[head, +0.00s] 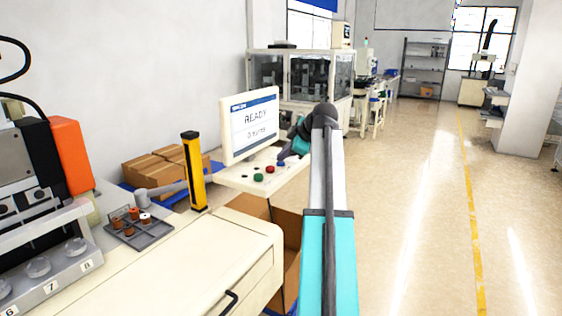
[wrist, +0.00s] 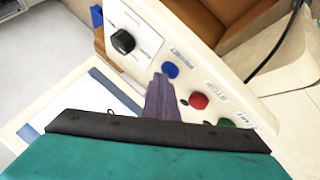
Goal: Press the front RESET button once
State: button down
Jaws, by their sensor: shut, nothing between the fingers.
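The control panel (head: 240,180) is a cream sloped console below a screen. In the head view it carries a green button (head: 258,177), a red button (head: 270,169) and a blue button (head: 281,163). The wrist view shows the blue button (wrist: 170,69), the red button (wrist: 198,101), part of the green button (wrist: 226,122) and a black knob (wrist: 123,41). The label by the blue button is too blurred to read. My gripper (wrist: 160,82) is shut and empty, its purple fingertips close beside the blue button. I cannot tell whether they touch the panel.
The screen (head: 254,123) above the panel reads READY. A yellow-and-black post (head: 193,171) stands left of the panel. A grey tray (head: 138,229) with small parts lies on the bench to the left. The floor (head: 410,200) on the right is clear.

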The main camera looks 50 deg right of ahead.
aim_at(283, 163)
jog(key=shift+r, duration=0.15)
jog(key=shift+r+p, duration=0.5)
jog(key=shift+r, duration=0.45)
notch_tip(283, 163, up, 5)
jog(key=shift+p, duration=1)
dwell(0.8)
